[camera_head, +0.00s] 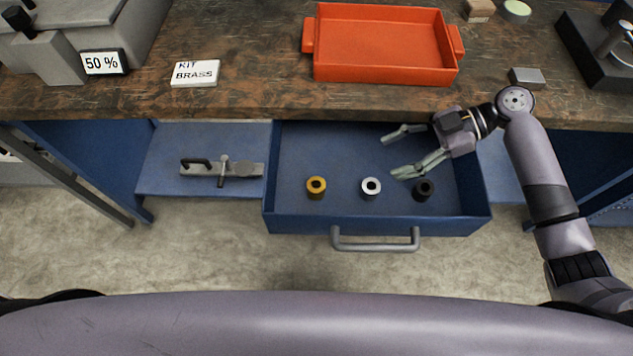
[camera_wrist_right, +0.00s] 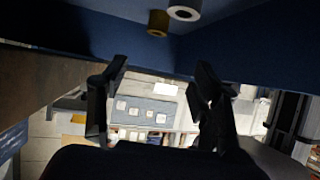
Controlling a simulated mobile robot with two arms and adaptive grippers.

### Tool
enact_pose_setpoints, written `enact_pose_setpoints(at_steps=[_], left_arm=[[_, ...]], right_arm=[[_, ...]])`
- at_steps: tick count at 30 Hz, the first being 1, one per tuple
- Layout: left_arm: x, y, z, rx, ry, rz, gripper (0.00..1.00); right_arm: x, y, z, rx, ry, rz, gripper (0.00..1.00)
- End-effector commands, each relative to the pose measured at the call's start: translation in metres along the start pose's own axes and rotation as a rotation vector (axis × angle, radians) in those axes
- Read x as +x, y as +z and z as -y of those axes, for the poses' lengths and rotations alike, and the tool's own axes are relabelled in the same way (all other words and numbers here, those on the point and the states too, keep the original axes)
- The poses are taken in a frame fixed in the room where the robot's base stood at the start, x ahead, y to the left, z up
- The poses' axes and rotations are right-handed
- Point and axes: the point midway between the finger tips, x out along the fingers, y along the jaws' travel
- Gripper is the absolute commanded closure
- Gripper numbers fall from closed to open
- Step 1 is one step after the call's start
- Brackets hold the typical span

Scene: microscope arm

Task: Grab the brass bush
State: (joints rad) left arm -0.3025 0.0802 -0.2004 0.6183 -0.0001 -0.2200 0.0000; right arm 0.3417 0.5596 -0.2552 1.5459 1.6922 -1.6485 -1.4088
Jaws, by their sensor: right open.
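The brass bush (camera_head: 316,187) is a gold ring with a dark hole, standing upright in the open blue drawer, at the left of a row of three. It also shows in the right wrist view (camera_wrist_right: 158,22), at the top and beyond my fingertips. A silver bush (camera_head: 371,188) stands in the middle and a black bush (camera_head: 423,189) at the right. My right gripper (camera_head: 394,153) is open over the drawer, fingers pointing left, empty and apart from the brass bush. The silver bush also shows in the right wrist view (camera_wrist_right: 184,11). My left gripper is not in view.
The blue drawer (camera_head: 285,224) is pulled out, with a grey handle (camera_head: 375,245) in front. Above it, the bench top (camera_head: 262,85) holds an orange tray (camera_head: 384,76) and a "KIT BRASS" label (camera_head: 195,74). A metal clamp (camera_head: 222,169) lies on a blue shelf left of the drawer.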

Motion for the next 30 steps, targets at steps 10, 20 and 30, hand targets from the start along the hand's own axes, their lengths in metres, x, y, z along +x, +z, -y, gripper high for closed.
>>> enact_pose_setpoints(at_steps=[10,20,30], left_arm=[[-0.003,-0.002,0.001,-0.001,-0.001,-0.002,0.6],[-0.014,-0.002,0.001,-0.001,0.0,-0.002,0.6],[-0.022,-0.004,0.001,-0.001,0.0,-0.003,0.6]], right_arm=[[0.044,0.003,0.0,-0.001,-0.003,-0.004,0.42],[0.111,0.004,0.0,0.001,-0.001,-0.004,0.42],[0.14,0.001,-0.001,0.001,-0.002,-0.002,0.42]])
